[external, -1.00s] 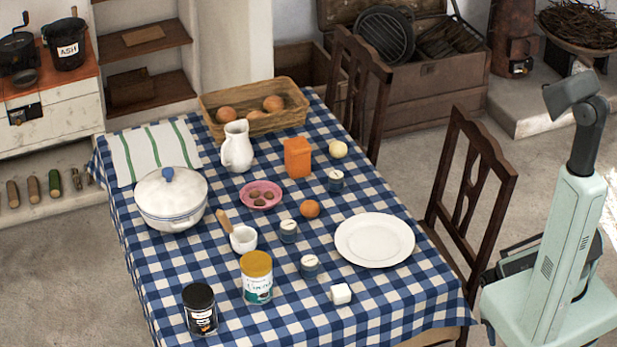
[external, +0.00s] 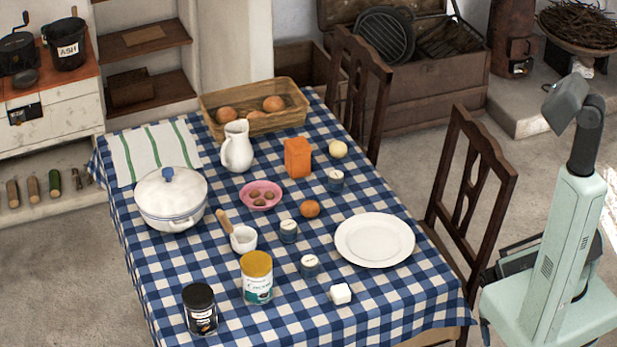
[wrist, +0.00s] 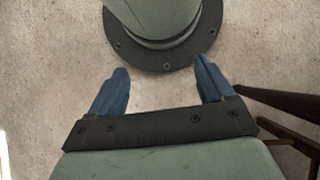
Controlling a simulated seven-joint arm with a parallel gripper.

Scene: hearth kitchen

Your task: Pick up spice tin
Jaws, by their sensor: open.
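Three small blue-grey tins with pale lids stand upright on the checked tablecloth: one near the orange box (external: 336,181), one beside the white mortar (external: 288,231), and one nearer the front (external: 310,266). Which of them is the spice tin I cannot tell; no labels are readable. My gripper (wrist: 160,80) shows in the wrist view with its two blue fingers wide apart and nothing between them. It is over bare floor by my own base, away from the table. In the external view I cannot make out the fingers.
The table holds a white plate (external: 374,240), white cube (external: 340,293), cocoa tin (external: 257,278), black-lidded jar (external: 200,310), mortar (external: 243,239), pink dish (external: 260,196), pitcher (external: 237,147), pot (external: 170,200), onion (external: 338,149) and basket (external: 255,108). A chair (external: 468,190) stands between me and the table.

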